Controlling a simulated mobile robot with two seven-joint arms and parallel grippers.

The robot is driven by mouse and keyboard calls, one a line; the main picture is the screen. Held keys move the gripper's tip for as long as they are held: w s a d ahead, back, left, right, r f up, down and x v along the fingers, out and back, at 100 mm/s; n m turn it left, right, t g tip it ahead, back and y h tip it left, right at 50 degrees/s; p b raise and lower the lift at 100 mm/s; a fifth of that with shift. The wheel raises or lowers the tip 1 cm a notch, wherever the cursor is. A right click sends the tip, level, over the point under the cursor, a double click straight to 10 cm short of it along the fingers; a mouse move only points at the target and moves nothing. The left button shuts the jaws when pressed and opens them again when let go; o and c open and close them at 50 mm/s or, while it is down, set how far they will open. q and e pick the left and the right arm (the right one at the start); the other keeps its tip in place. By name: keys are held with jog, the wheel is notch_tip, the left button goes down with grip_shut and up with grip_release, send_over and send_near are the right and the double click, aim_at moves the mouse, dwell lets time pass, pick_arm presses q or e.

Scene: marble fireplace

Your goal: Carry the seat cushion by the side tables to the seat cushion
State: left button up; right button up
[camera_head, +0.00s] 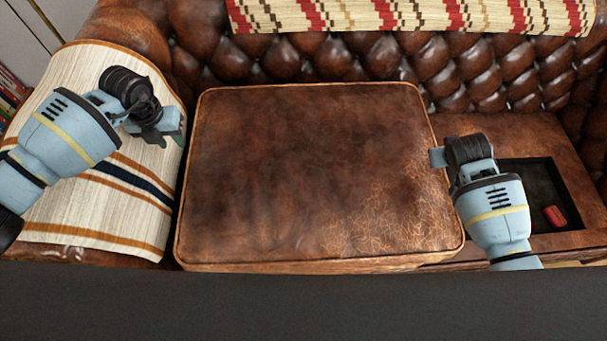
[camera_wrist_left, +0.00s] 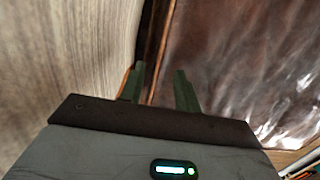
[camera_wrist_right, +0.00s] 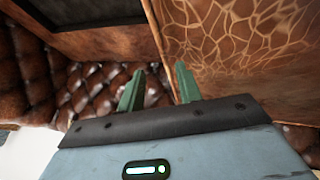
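One large brown leather seat cushion (camera_head: 315,165) fills the middle of the head view, lying flat at sofa-seat height with its piped edge showing. Its underside is hidden. My left gripper (camera_head: 168,132) is at its left edge, next to the striped cloth; the left wrist view shows two separated fingers (camera_wrist_left: 158,88) with the cushion's edge running behind the gap. My right gripper (camera_head: 437,157) is at its right edge; its fingers (camera_wrist_right: 160,88) are also apart, close to the crackled leather side (camera_wrist_right: 235,35). I cannot tell whether either gripper touches it. No second cushion or side table is recognizable.
A tufted leather backrest (camera_head: 330,62) stands behind the cushion, with a patterned throw (camera_head: 410,15) over it. A striped cloth (camera_head: 75,205) covers the left armrest. At right, a black recess (camera_head: 530,178) in the seat holds a small red object (camera_head: 555,216).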

pick_arm(q)
jog(key=shift+s+r, duration=0.2)
jog(key=shift+r, duration=2.05)
pick_arm(e)
jog(key=shift+r, duration=0.15)
jog(key=v, duration=1.1)
jog(key=shift+s+r, duration=0.25)
pick_arm(q)
jog(key=shift+f, duration=0.1)
pick_arm(e)
jog(key=shift+a, duration=0.1)
